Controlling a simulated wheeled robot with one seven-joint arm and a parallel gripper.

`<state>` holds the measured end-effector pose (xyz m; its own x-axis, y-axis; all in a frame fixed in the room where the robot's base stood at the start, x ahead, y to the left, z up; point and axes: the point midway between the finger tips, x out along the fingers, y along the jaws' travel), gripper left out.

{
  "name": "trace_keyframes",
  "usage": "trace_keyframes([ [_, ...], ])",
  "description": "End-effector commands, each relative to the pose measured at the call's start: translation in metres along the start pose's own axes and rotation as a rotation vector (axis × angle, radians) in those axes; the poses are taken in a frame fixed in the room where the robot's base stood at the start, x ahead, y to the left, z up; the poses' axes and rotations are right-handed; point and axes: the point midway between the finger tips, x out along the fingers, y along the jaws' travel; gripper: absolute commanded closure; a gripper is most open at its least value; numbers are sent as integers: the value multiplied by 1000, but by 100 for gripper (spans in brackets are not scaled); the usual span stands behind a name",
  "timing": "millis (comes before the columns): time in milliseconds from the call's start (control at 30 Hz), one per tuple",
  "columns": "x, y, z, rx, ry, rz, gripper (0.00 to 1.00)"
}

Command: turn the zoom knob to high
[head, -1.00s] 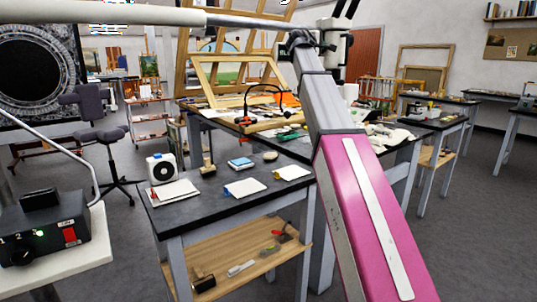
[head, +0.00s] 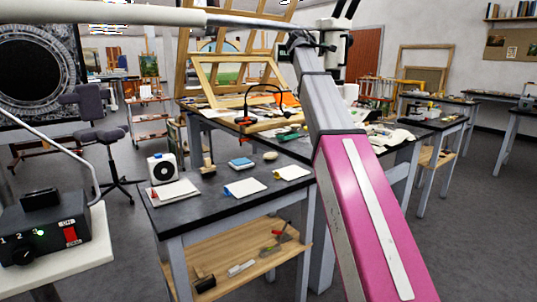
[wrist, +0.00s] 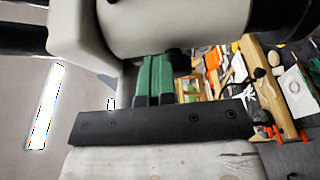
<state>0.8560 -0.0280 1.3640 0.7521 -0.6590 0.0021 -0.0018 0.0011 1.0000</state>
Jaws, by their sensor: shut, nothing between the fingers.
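The microscope (head: 337,60) hangs at the top centre right of the head view, a pale body with dark eyepieces above it. In the wrist view its cream body (wrist: 180,30) fills the top. A small dark round knob (wrist: 177,58) sits at the lower edge of that body; I cannot read any marking or its setting. My gripper (wrist: 155,62) has green fingers, shut together and empty, just left of the knob. I cannot tell whether they touch it. In the head view the gripper is small and partly merged with the microscope.
A dark-topped table (head: 222,205) with cloths and a small white device stands below my arm. A black control box (head: 42,232) with a red switch is at the left. A wooden easel (head: 235,75) stands behind the table. A pale boom (head: 100,12) crosses the top.

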Motion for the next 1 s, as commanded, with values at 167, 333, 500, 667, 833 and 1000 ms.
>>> trace_keyframes([
  [167,3,-2,3,-3,-8,-2,100],
  [333,3,-5,4,-3,-9,-3,100],
  [500,2,-10,5,-4,-10,-4,100],
  [667,2,-14,5,-4,-10,-5,100],
  [833,2,-19,5,-4,-10,-5,100],
  [1000,3,-23,4,-3,-10,-6,100],
])
